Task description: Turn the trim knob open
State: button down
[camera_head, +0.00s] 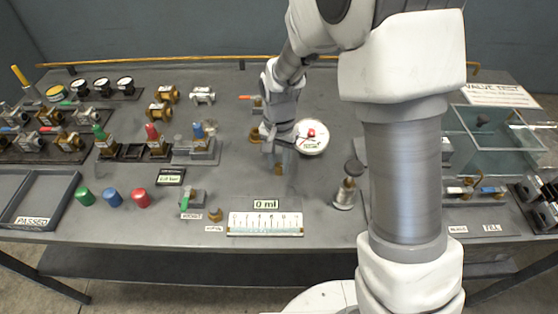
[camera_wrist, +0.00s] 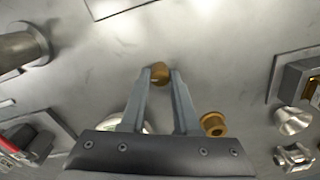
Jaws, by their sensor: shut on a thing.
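My gripper (camera_head: 278,166) is over the middle of the bench, pointing down. In the wrist view its two fingers (camera_wrist: 160,76) are closed on the sides of a small brass piece (camera_wrist: 160,71). The brass piece also shows below the fingertips in the head view (camera_head: 278,171). I cannot tell whether it touches the bench. A round white dial with a red knob (camera_head: 311,133) stands just right of the gripper, apart from the fingertips. Which part is the trim knob is not clear from the frames.
A second brass fitting (camera_wrist: 213,124) sits close to the gripper. A "0 ml" display (camera_head: 265,204) and a scale strip (camera_head: 265,223) lie in front. A metal post (camera_head: 345,193) stands right. Valves, gauges and a "PASSED" tray (camera_head: 31,221) fill the left. A clear tank (camera_head: 490,140) stands right.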

aim_at(279, 165)
jog(key=n, duration=0.5)
jog(key=shift+n, duration=0.3)
jog(key=n+p, duration=0.1)
jog(key=n, duration=0.4)
jog(key=shift+r, duration=0.1)
jog(key=n+p, duration=0.2)
jog(key=n, duration=0.3)
jog(key=shift+n, duration=0.4)
jog(key=n+p, duration=0.2)
jog(key=n, duration=0.2)
jog(key=shift+n, duration=0.4)
jog(key=c, duration=0.6)
grip_release()
jog(key=shift+c, duration=0.2)
notch_tip(279, 165, up, 17)
jog(key=p, duration=0.2)
jog(key=shift+r, duration=0.15)
